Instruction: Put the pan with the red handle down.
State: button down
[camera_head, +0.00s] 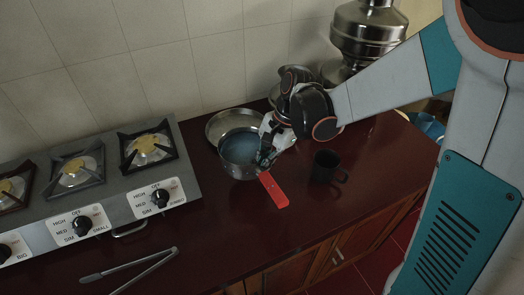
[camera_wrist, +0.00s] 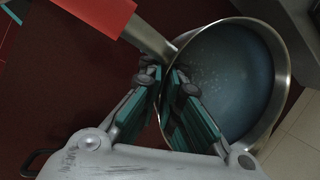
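The pan with the red handle is a steel pan with a bluish inside. In the head view its bowl (camera_head: 240,152) is right of the stove and its red handle (camera_head: 273,190) points toward the front right. My gripper (camera_head: 267,157) is at the rim, beside the handle's root. In the wrist view the pan (camera_wrist: 235,75) fills the right side, with the handle (camera_wrist: 95,12) at the top left. The fingers (camera_wrist: 166,80) are close together with the rim between them, one inside the bowl and one outside. I cannot tell whether the pan's base touches the counter.
A shallow steel pan (camera_head: 218,124) lies behind, partly hidden. A dark mug (camera_head: 325,167) stands right of the handle. The stove (camera_head: 112,200) is left, with tongs (camera_head: 130,272) in front. Steel pots (camera_head: 366,38) stand at the back. Dark red counter (camera_head: 225,235) in front is clear.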

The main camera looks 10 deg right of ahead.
jog(key=shift+f+b, duration=1.35)
jog(key=shift+f, duration=3.1)
jog(key=shift+f, duration=0.2)
jog(key=c, duration=1.8)
grip_release()
jog(key=shift+r, duration=0.1)
